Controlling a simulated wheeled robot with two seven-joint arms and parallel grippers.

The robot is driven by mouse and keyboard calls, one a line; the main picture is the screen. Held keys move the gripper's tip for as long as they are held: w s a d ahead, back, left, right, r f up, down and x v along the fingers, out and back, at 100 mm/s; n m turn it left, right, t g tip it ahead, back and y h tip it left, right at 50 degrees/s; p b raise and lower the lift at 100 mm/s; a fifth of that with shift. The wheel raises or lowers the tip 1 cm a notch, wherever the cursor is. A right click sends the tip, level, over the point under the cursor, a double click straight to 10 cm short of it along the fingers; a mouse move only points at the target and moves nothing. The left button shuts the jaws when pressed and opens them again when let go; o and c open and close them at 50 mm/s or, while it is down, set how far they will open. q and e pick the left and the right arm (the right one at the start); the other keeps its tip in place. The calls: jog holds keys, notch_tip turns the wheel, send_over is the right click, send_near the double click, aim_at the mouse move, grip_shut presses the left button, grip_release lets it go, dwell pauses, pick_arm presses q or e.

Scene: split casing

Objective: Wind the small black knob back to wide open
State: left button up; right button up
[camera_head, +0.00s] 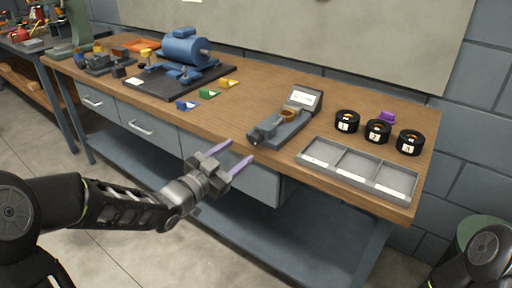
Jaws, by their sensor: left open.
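A small black knob (255,137) sits at the near left end of a grey clamp-like fixture (284,130) by the bench's front edge. A brass-coloured ring (289,115) lies in the fixture. My left gripper (239,150) is open and empty, its two purple fingers pointing toward the bench. It appears in front of the bench edge, just left of and below the knob, with a gap in the picture. How far the knob is wound cannot be told. My right gripper is out of view; only part of that arm shows at lower right.
A grey three-part tray (353,185) and black numbered rings (378,131) are right of the fixture. A small sign (303,98) stands behind it. A blue motor (185,46) and small coloured blocks (208,94) are to the left. Drawers (151,130) are under the bench.

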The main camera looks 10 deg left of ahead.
aim_at(252, 141)
pick_arm(q)
jog(key=shift+w+d, duration=0.1)
jog(key=shift+w, duration=0.1)
jog(key=x, duration=0.7)
jog(key=shift+w+d, duration=0.1)
jog(key=shift+w, duration=0.2)
grip_shut()
dwell(0.6)
